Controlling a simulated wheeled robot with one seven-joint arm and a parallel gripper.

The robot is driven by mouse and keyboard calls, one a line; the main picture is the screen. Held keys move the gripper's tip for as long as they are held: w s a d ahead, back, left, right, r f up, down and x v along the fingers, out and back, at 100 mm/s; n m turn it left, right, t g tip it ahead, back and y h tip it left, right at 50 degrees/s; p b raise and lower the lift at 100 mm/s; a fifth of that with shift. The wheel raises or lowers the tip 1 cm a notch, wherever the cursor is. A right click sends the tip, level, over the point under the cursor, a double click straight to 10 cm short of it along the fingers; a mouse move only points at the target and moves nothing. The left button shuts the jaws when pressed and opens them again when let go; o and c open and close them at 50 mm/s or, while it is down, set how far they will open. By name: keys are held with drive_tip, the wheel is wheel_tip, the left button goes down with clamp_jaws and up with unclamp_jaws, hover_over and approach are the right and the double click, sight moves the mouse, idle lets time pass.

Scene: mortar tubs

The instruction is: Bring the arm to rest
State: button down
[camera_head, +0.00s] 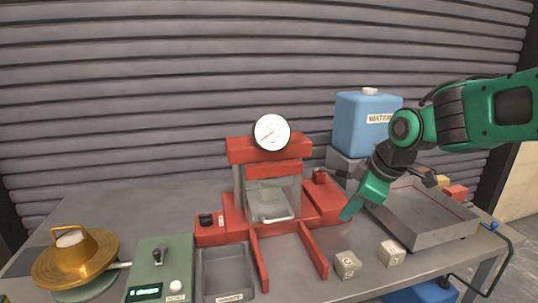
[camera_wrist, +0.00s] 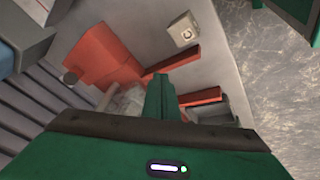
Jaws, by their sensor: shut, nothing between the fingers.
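My gripper (camera_head: 349,211) hangs from my green arm at the right, pointing down and left above the bench, between the red press (camera_head: 270,150) and the grey tray (camera_head: 437,236). Its fingers are shut with nothing between them. In the wrist view the shut green fingers (camera_wrist: 158,95) show in the middle, over the press's red base (camera_wrist: 105,55). I cannot tell how far the fingertips are above the bench.
Two pale cubes (camera_head: 347,264) (camera_head: 391,253) sit at the front. A blue water container (camera_head: 364,124) stands behind my arm. A green scale (camera_head: 160,270), a brass device (camera_head: 78,258) and a grey bin (camera_head: 228,270) are at the left. A ribbed wall closes the back.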

drive_tip(key=s+d+f+m+g+h, duration=0.2)
drive_tip(key=s+d+f+m, duration=0.1)
drive_tip(key=s+d+m, duration=0.9)
drive_tip(key=s+d+f+m+g, duration=0.1)
drive_tip(key=s+d+f+m, duration=0.1)
drive_tip(key=s, duration=0.5)
drive_tip(key=s+d+f+m+g, duration=0.1)
drive_tip(key=s+d+m, duration=0.3)
drive_tip(key=s+d, duration=0.3)
drive_tip(key=shift+d+f+m+g+h, duration=0.25)
drive_tip(key=shift+f+m+g+h, duration=0.05)
drive_tip(key=shift+f+m, duration=0.1)
drive_tip(key=shift+w+f, duration=0.25)
drive_tip(key=shift+w, duration=0.4)
